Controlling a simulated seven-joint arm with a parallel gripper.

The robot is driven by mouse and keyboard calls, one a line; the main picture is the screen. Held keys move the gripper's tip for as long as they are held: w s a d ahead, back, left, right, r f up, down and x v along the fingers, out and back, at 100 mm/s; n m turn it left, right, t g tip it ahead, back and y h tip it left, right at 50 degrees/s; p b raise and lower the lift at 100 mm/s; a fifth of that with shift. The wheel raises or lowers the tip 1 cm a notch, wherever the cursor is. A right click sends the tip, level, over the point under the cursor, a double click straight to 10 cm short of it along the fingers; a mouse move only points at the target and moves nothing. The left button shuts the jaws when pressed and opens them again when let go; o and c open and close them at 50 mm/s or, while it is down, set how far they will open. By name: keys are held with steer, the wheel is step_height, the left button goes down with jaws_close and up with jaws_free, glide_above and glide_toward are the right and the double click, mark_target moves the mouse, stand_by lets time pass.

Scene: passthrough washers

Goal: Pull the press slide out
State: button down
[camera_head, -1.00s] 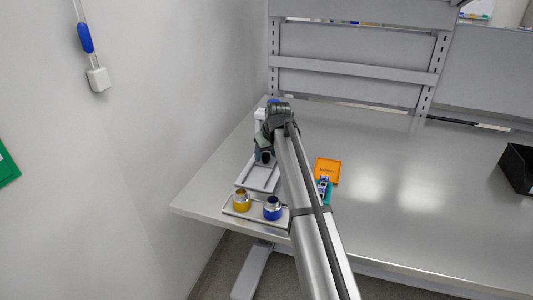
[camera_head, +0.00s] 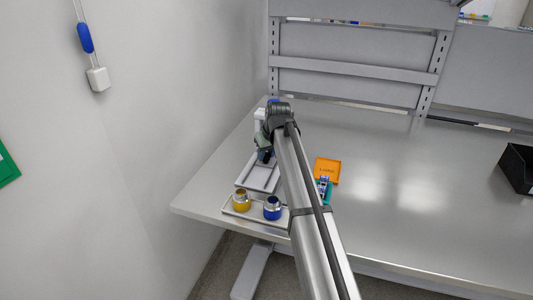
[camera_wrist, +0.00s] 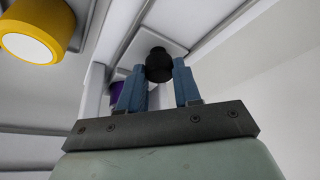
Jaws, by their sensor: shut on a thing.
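A pale grey press (camera_head: 260,115) stands at the back left of the table, mostly hidden behind my arm. Its light slide or tray (camera_head: 256,178) reaches toward the front of the table. In the wrist view, a black round knob (camera_wrist: 158,55) on a pale plate sits between my blue fingertips. My gripper (camera_wrist: 160,72) is shut on this knob. In the head view my gripper (camera_head: 265,157) is low over the slide, and its fingertips are too small to make out. A purple part (camera_wrist: 117,90) shows behind the left finger.
A yellow part (camera_head: 242,201) and a blue part (camera_head: 272,208) stand on a shallow tray (camera_head: 230,207) at the front edge. An orange tray (camera_head: 327,167) and a teal holder (camera_head: 329,192) lie right of my arm. The wall is close on the left. The table's right side is mostly clear.

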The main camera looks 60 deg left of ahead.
steer(key=s+d, duration=0.8)
steer(key=shift+s+d, duration=0.1)
steer(key=c, duration=0.9)
jaws_free()
steer(key=shift+o, duration=0.6)
steer(key=shift+d+r, duration=0.1)
steer(key=shift+r, duration=0.2)
steer(key=v, duration=1.3)
steer(key=shift+d, duration=0.1)
